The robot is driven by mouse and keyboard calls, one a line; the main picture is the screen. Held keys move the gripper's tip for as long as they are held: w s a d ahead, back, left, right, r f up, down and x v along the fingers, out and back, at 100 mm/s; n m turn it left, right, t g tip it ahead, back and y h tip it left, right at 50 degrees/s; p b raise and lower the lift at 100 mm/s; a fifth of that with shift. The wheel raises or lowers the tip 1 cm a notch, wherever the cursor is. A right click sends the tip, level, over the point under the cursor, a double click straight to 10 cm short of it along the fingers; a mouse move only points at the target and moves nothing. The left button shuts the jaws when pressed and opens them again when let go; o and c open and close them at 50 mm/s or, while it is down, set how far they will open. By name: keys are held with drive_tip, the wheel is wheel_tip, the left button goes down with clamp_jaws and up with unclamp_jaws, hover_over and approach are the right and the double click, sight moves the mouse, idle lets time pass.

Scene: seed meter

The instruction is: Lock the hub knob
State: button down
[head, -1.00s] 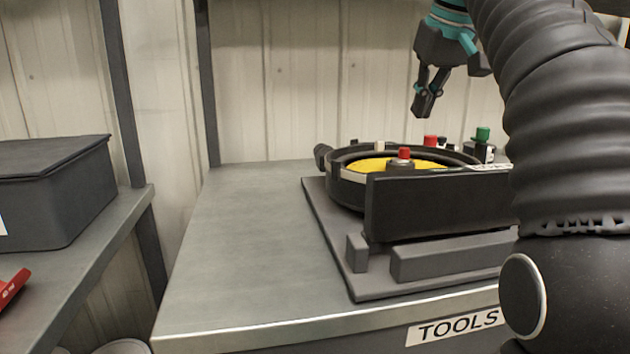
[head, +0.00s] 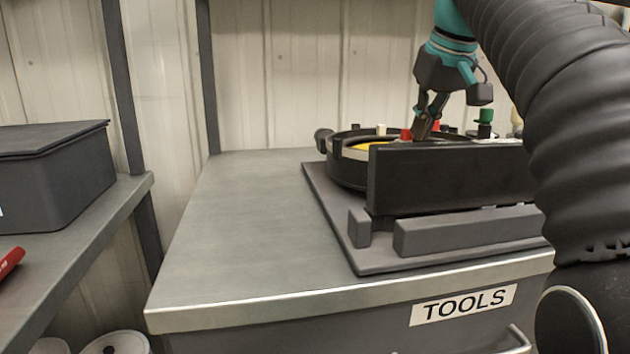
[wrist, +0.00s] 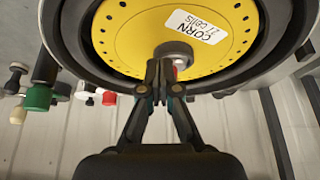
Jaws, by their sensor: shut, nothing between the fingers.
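The hub knob, with a red top (head: 405,134), sits at the middle of the seed meter (head: 345,172). A bit of red shows behind my fingers. My gripper (head: 423,137) is shut and empty, pointing down, its tips right by the knob. In the wrist view, the shut fingertips (wrist: 160,68) overlap the knob's near edge. I cannot tell whether they touch it. The knob's lock marking, if any, is hidden.
A black upright plate (head: 450,180) stands in front of the meter on a grey base (head: 330,215). Green (wrist: 38,98) and red (wrist: 109,98) capped parts stand beside the meter. The bench top (head: 230,230) is clear on the left. A lidded grey bin (head: 60,175) sits on the left shelf.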

drive_tip(key=shift+w+a+p, duration=0.35)
drive_tip(key=shift+w+p, duration=0.05)
drive_tip(key=shift+w, duration=0.1)
idle(1.1)
drive_tip(key=shift+s+a+p, duration=0.15)
drive_tip(key=shift+a+p, duration=0.15)
drive_tip(key=shift+p, duration=0.7)
drive_tip(key=shift+a, duration=0.2)
idle(0.7)
drive_tip(key=shift+s, duration=0.35)
wheel_tip(320, 180, up, 6)
drive_tip(key=shift+w, duration=0.15)
idle(0.5)
